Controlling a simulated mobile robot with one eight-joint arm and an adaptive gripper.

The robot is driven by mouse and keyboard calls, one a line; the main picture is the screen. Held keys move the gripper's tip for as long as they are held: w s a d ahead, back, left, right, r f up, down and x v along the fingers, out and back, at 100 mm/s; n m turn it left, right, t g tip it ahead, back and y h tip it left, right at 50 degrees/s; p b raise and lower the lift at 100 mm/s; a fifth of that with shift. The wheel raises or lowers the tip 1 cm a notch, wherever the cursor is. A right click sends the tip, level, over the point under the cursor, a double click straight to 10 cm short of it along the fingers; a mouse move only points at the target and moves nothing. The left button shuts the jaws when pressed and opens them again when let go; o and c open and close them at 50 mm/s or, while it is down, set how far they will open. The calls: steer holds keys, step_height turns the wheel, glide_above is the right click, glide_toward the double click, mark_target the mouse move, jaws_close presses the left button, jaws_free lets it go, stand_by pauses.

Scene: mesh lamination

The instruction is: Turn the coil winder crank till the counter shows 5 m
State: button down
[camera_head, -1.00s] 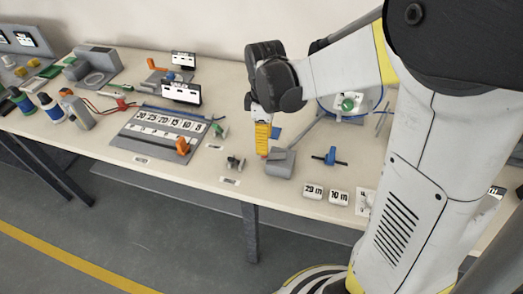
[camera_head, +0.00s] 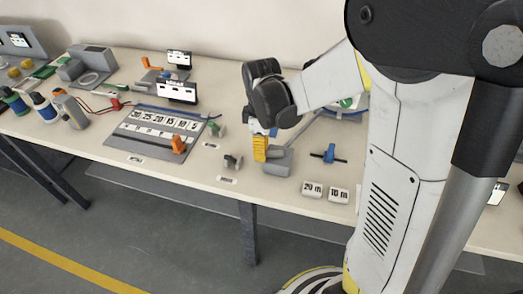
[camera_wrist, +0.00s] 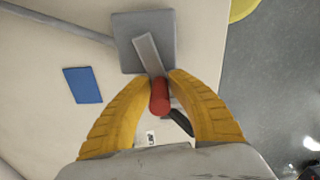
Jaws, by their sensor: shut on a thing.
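The coil winder crank shows in the wrist view as a grey bar with a red knob (camera_wrist: 160,97) at its end, on a grey block (camera_wrist: 128,50). My gripper (camera_wrist: 161,88) has its yellow fingers closed around the red knob. In the head view, my gripper (camera_head: 260,156) is down at the grey winder block (camera_head: 281,165), with the knob hidden by the fingers. A reel with a green hub (camera_head: 346,103) is partly hidden behind my arm. I cannot make out a counter reading in metres.
A blue clamp-like part (camera_head: 329,154) stands right of the block. A numbered grey board (camera_head: 150,135) and a small screen (camera_head: 177,92) are to the left. A blue rectangle (camera_wrist: 83,85) lies beside the block.

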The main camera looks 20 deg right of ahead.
stand_by(0.3)
steer(key=m, duration=0.2)
steer(key=w+d+m, duration=0.1)
steer(key=w+m, duration=0.1)
steer(key=m, duration=0.1)
steer(key=shift+d+m, duration=0.2)
steer(key=shift+m, duration=0.1)
steer(key=m, duration=0.2)
steer(key=d+m, duration=0.1)
steer(key=w+d+m+p, duration=0.1)
steer(key=m, duration=0.1)
steer(key=shift+w+m, duration=0.1)
steer(key=shift+m, duration=0.2)
steer(key=m, duration=0.1)
steer(key=d+m, duration=0.1)
steer(key=m, duration=0.1)
steer(key=d+m, duration=0.1)
steer(key=m, duration=0.1)
steer(key=shift+d, duration=0.25)
steer(key=shift+s+d+m+p, duration=0.1)
steer(key=shift+d+m, duration=0.25)
steer(key=shift+m, duration=0.5)
steer(key=shift+s+d+m+p, duration=0.15)
steer(key=shift+d+m, duration=0.15)
steer(key=shift+m, duration=0.6)
steer(key=shift+s+d+m+p, duration=0.1)
steer(key=shift+d+m, duration=0.25)
steer(key=shift+m, duration=0.5)
steer(key=c, duration=1.3)
jaws_free()
